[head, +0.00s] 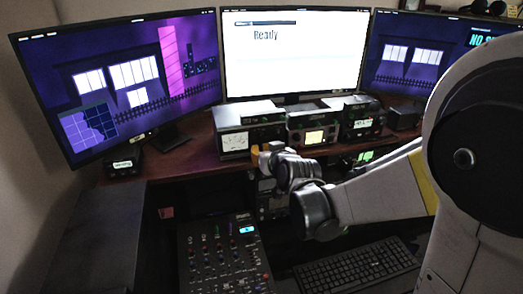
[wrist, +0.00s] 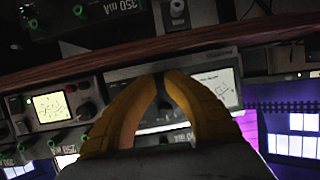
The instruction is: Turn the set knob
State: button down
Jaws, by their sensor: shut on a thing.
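My gripper (head: 265,154) is at the front of the meter unit (head: 233,143), a box with a white dial on the desk shelf. In the wrist view, which is upside down, my yellow fingers (wrist: 165,78) come together in front of the same unit's panel (wrist: 130,74), beside its white dial (wrist: 217,88). The fingers are shut on a knob, of which a dark part (wrist: 165,112) shows between them. Its label cannot be read, and the fingers hide most of it.
To the right stand a unit with a lit yellow screen (head: 314,137) and another black unit (head: 361,121). Three monitors stand behind, the middle one reading "Ready" (head: 290,60). A mixer (head: 222,254) and keyboard (head: 357,267) lie below.

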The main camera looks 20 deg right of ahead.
jog(key=shift+r, duration=0.1)
jog(key=c, duration=1.6)
grip_release()
jog(key=v, duration=1.2)
jog(key=s+f+g+b, duration=0.1)
jog(key=s+f+g, duration=0.2)
jog(key=s, duration=0.6)
jog(key=s+f+g+b, duration=0.1)
jog(key=s+f+g, duration=0.3)
jog(key=s, duration=0.5)
jog(key=shift+s+a+f+h, duration=0.15)
jog(key=shift+a+f+h, duration=0.25)
jog(key=shift+f, duration=0.25)
